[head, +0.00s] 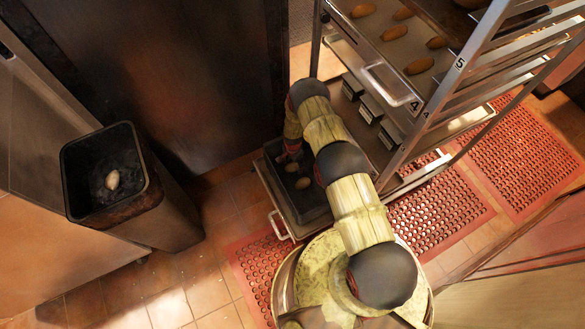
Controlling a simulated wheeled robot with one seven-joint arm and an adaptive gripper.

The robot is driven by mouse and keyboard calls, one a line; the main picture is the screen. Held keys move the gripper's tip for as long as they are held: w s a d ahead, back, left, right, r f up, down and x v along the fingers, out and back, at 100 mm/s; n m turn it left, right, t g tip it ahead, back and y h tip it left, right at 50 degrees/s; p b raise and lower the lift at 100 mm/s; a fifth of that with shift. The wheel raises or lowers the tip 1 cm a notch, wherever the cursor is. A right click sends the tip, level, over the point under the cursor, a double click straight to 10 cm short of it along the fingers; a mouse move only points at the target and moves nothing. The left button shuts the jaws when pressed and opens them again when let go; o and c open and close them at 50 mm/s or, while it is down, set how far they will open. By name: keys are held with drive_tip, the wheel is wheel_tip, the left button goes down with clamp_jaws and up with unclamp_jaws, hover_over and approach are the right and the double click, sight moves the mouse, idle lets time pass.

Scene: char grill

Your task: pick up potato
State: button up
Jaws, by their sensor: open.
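Potatoes show in several places. One potato (112,180) lies in the dark bin (148,165) at the left. More potatoes (419,66) lie on an upper rack shelf (385,50). My gripper (290,157) points down over the far left part of the black pan, close to the nearer potatoes. It is open and small in view. My arm hides part of the pan, and I cannot tell whether the fingers touch anything.
A metal rack (455,75) with shelves and posts stands close to the right of my arm. A dark door or cabinet (185,65) stands behind. Red perforated mats (440,210) lie on the tiled floor (215,215), which is clear between bin and pan.

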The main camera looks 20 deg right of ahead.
drive_tip(key=shift+r, duration=0.15)
drive_tip(key=shift+c, duration=0.2)
drive_tip(key=c, duration=1.3)
